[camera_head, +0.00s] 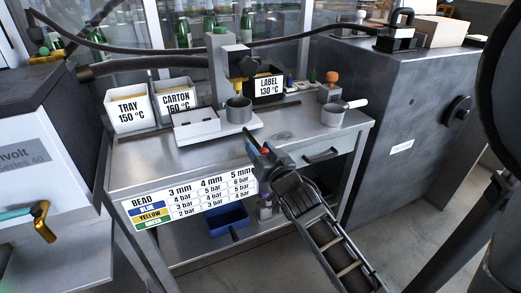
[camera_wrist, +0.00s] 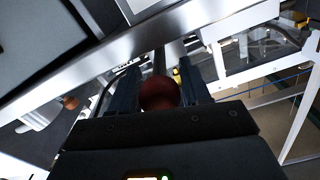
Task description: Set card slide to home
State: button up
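A dark red ball knob on a rod (camera_wrist: 158,93) shows between my gripper's two dark fingers in the wrist view. The rod runs from it toward the bench's metal edge. My gripper (camera_head: 262,155) is at the bench's front edge in the head view, with a small red spot of the knob (camera_head: 265,151) between its fingers. The fingers flank the knob closely, but I cannot tell whether they press on it. A white card with a bead and pressure table (camera_head: 196,198) hangs on the bench front, left of my gripper. Nothing in view is labelled as the card slide.
The steel bench (camera_head: 150,160) holds a TRAY bin (camera_head: 128,112), a CARTON bin (camera_head: 178,105), a LABEL box (camera_head: 267,88) and metal cups. A drawer handle (camera_head: 321,156) sits right of my gripper. A blue bin (camera_head: 228,220) is below. A grey machine (camera_head: 400,110) stands at right.

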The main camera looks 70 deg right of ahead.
grip_shut()
jog(key=shift+w+a, duration=0.1)
dwell(0.3)
